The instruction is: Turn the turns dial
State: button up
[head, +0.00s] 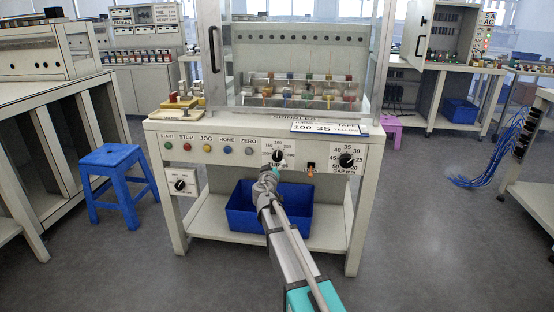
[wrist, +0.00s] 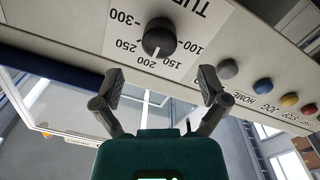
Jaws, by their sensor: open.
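The turns dial (head: 278,156) is a round black knob on a white scale plate on the front panel of the white machine. In the wrist view the dial (wrist: 158,37) appears upside down, with its white pointer line lying between the 150 and 200 marks. My gripper (wrist: 161,82) is open and empty, its two dark fingers spread to either side below the knob in the picture, apart from it. In the head view my gripper (head: 270,174) is just below the dial, its fingertips hard to make out.
A gap dial (head: 346,160) is to the right. Coloured buttons (head: 207,148) line the panel to the left; a lower dial (head: 180,184) is below them. A card (head: 328,128) reading 100, 35, yellow lies above. A blue bin (head: 240,212) sits on the lower shelf.

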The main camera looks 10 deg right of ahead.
aim_at(277, 158)
jog(key=x, duration=0.6)
jog(key=shift+w+d, duration=0.15)
jog(key=shift+w, duration=0.05)
jog(key=c, duration=1.1)
jog(key=shift+c, duration=0.2)
